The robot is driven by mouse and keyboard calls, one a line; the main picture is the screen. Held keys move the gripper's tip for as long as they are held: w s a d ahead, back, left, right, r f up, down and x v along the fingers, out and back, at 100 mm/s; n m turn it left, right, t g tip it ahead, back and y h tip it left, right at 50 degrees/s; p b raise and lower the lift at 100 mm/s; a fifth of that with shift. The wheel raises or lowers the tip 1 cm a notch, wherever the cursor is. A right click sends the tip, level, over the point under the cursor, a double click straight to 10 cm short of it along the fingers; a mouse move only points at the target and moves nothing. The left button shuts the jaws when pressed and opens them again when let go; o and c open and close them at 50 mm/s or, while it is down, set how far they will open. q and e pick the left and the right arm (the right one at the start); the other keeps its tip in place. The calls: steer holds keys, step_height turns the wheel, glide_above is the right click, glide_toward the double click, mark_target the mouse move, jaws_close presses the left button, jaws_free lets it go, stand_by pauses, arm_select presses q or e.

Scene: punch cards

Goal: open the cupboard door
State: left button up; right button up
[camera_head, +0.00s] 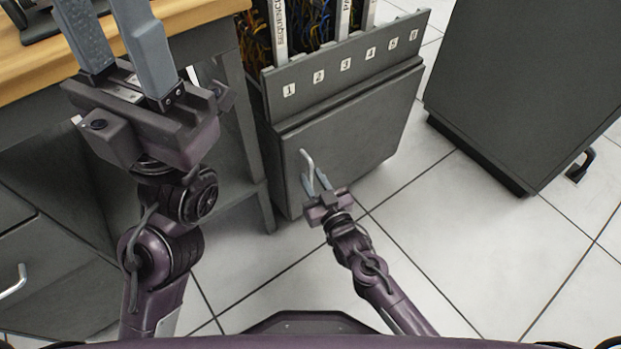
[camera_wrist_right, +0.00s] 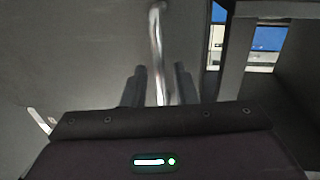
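The grey cupboard door (camera_head: 365,128) is the flat front panel below a sloped strip numbered 1 to 6; it looks closed. Its bent metal handle (camera_head: 306,158) is near the door's left side. My right gripper (camera_head: 317,182) is at the handle with its fingers pointing toward the door. In the right wrist view, the handle (camera_wrist_right: 156,45) runs down between the two fingers of the gripper (camera_wrist_right: 160,82), with a gap on the left finger's side and little on the right. My left gripper (camera_head: 103,25) is open and empty, raised at the upper left over the desk.
A wooden-topped desk (camera_head: 190,15) with grey drawers stands at the left, close beside the cupboard. A large dark grey cabinet (camera_head: 530,80) stands at the right. Cables and labelled strips fill the space above the door. Tiled floor (camera_head: 440,215) is clear in front.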

steer(key=shift+x, duration=0.95)
jaws_close()
steer(key=shift+s+d, duration=0.1)
